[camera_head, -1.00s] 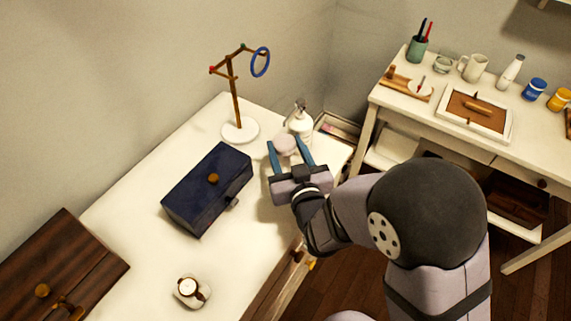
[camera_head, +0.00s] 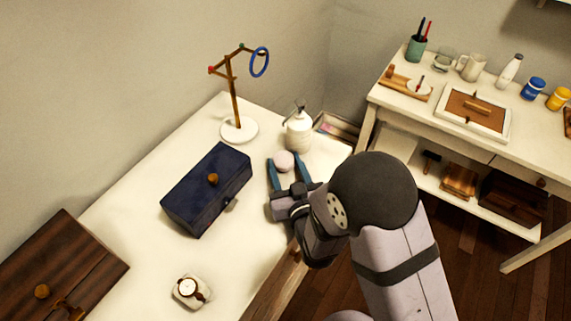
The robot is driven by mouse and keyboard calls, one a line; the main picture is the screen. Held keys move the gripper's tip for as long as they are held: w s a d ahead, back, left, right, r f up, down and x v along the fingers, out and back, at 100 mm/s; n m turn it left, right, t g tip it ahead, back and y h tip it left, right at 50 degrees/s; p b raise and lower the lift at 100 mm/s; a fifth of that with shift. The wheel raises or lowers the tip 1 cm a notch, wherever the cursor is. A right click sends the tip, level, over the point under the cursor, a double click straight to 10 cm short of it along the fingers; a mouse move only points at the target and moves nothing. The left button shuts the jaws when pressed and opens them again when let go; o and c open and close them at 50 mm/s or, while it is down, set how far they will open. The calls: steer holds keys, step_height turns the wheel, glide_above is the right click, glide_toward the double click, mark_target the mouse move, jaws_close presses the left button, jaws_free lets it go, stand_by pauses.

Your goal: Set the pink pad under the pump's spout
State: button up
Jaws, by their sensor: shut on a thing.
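The pink pad (camera_head: 284,161) is a small, pale pink round piece between the blue fingertips of my gripper (camera_head: 286,164). My gripper is shut on it, over the white top. The white pump bottle (camera_head: 298,135) stands upright just behind the pad, with a grey pump head (camera_head: 299,106) on top. The pad is on the near side of the bottle, with a small gap in the picture. I cannot tell whether the pad touches the surface.
A dark blue box (camera_head: 206,190) lies left of my gripper. A ring stand (camera_head: 240,131) is behind it. A watch on a small cushion (camera_head: 188,290) and a brown case (camera_head: 62,270) are nearer. Bare white top (camera_head: 150,200) lies between them. A side table (camera_head: 400,103) stands right.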

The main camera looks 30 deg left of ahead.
mark_target(286, 167)
steer(key=shift+f, duration=0.15)
steer(key=o, duration=1.1)
steer(key=shift+r, duration=0.3)
steer(key=shift+b+v, duration=0.5)
steer(key=shift+v, duration=1.5)
steer(key=shift+f, duration=0.1)
